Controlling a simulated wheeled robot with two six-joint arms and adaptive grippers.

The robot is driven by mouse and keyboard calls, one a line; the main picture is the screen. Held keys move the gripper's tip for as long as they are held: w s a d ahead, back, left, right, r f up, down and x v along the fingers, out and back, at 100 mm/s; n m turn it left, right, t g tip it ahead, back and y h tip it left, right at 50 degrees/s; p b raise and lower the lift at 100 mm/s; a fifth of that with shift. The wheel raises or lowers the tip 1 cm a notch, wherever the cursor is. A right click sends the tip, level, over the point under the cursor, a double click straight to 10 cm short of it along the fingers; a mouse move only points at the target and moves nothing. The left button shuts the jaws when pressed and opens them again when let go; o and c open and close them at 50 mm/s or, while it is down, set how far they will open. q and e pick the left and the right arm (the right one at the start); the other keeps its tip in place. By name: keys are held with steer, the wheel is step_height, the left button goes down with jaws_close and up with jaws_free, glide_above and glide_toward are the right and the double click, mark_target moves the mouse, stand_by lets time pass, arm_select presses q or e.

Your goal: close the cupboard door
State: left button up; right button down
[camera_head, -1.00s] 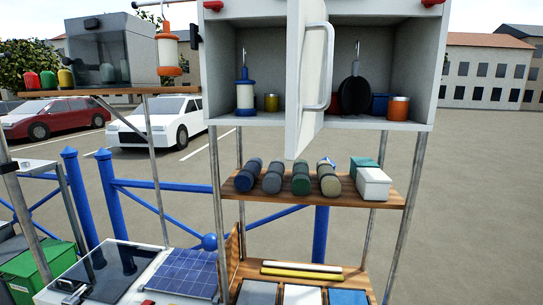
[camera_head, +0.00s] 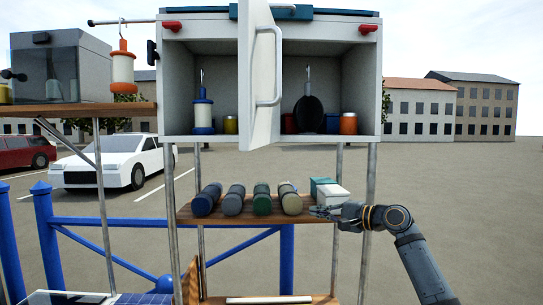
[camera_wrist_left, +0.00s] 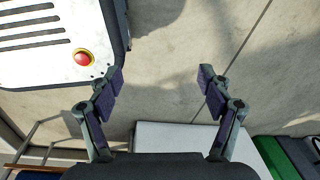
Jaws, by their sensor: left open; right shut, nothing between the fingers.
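The cupboard (camera_head: 371,90) is a grey-white box on a post frame. Its white door (camera_head: 259,85) stands open, swung out towards me near the middle of the opening, with a pale loop handle (camera_head: 270,75) on its right side. My right gripper (camera_head: 318,211) is below the cupboard at the right end of the wooden shelf, near the white box. It is shut and empty, well below and to the right of the door. My left gripper (camera_wrist_left: 158,82) shows only in the left wrist view, open and empty above the ground, away from the cupboard.
Inside the cupboard are a white-and-blue lantern (camera_head: 203,112), a dark round item (camera_head: 308,112) and an orange tin (camera_head: 348,123). The wooden shelf (camera_head: 240,213) below holds several rolls and boxes. A red button (camera_wrist_left: 83,59) sits on a white panel.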

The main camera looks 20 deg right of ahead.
steer(key=s+a+r+n+y+b, duration=0.1)
steer(key=s+a+r+n+y, duration=0.15)
steer(key=s+r, duration=0.65)
steer(key=n+g+y+b, duration=0.2)
steer(key=n+g+y, duration=0.3)
steer(key=g, duration=0.1)
glide_toward(252, 134)
steer(key=p+x, duration=0.5)
steer(key=shift+a+r+p, duration=0.2)
steer(key=shift+p, duration=0.2)
arm_select(q)
steer(key=shift+w+a+r, duration=0.1)
steer(key=shift+w+r, duration=0.15)
steer(key=shift+r, duration=0.35)
steer(key=shift+w+a+r, duration=0.1)
steer(key=shift+w+r, duration=0.1)
steer(key=shift+r, duration=0.35)
arm_select(e)
steer(key=shift+x, duration=0.8)
arm_select(q)
steer(key=shift+d, duration=0.1)
arm_select(e)
steer(key=shift+d+f, duration=0.1)
steer(key=shift+f, duration=0.1)
